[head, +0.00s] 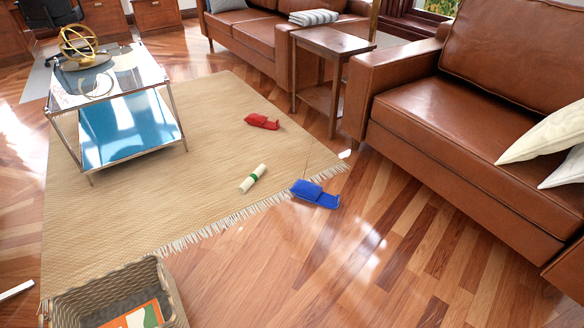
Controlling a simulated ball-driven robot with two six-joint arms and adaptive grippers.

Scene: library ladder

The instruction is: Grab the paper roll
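The paper roll (253,178) is a small cream cylinder with a green band around its middle. It lies on the beige rug (150,205), near the rug's fringed front edge, left of a blue object. Nothing covers it. Neither of my grippers shows in the head view.
A blue object (315,194) lies at the rug's fringe and a red one (262,121) farther back. A woven basket (176,292) stands at the front left. A glass-topped table (106,88), a wooden side table (333,42) and leather armchair (455,120) stand around.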

